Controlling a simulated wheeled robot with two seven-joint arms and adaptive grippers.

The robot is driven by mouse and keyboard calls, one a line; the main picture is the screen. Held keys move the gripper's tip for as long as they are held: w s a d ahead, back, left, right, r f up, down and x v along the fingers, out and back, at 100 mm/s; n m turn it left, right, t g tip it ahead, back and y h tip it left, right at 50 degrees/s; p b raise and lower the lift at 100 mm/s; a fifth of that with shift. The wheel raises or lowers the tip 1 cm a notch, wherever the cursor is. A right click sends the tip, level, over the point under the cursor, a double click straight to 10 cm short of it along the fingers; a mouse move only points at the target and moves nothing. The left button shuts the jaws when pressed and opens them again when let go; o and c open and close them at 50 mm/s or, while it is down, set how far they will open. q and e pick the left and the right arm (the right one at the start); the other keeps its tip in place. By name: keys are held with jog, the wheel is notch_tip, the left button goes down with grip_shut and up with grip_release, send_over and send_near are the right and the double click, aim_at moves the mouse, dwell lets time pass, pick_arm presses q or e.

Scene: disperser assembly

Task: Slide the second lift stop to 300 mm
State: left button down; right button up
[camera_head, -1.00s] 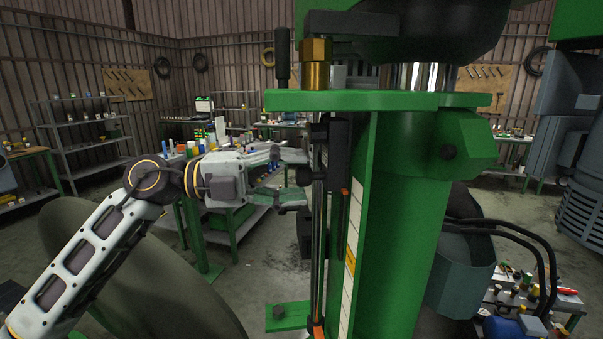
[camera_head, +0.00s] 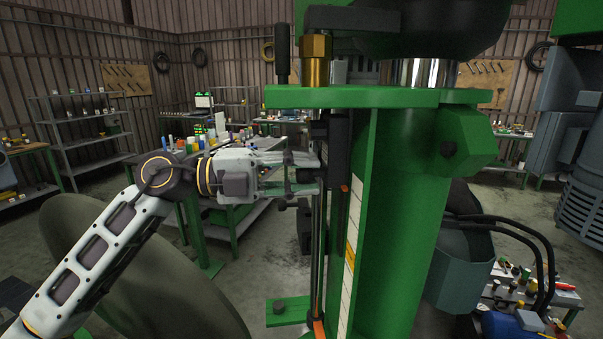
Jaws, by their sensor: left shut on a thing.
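A green column (camera_head: 395,220) stands in the middle with a thin vertical rod (camera_head: 316,260) at its left. A black lift stop with a side knob (camera_head: 306,174) sits on this rod below the green top plate (camera_head: 370,97). My left gripper (camera_head: 308,174) comes in level from the left and is shut on the knob, one finger above and one below. The fingers partly hide the stop. A white scale strip (camera_head: 350,285) with a yellow mark runs down the column; its numbers are too small to read. My right gripper is not in view.
A brass nut (camera_head: 315,60) stands above the top plate. A green foot bracket (camera_head: 288,311) and an orange piece (camera_head: 318,329) are low by the rod. Dark hoses (camera_head: 525,235) hang at the right. Benches and shelves stand behind.

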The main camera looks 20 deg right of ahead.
pick_arm(q)
jog(key=shift+f+b, duration=0.35)
jog(key=shift+f, duration=0.4)
notch_tip(320, 180, down, 8)
jog(key=b, duration=0.3)
jog(key=shift+f, duration=0.25)
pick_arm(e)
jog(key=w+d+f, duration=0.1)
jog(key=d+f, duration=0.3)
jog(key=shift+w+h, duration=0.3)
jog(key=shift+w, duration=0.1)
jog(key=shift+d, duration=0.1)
pick_arm(q)
jog(key=c, duration=1.1)
grip_release()
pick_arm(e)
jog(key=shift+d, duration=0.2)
pick_arm(q)
jog(key=shift+o, duration=0.2)
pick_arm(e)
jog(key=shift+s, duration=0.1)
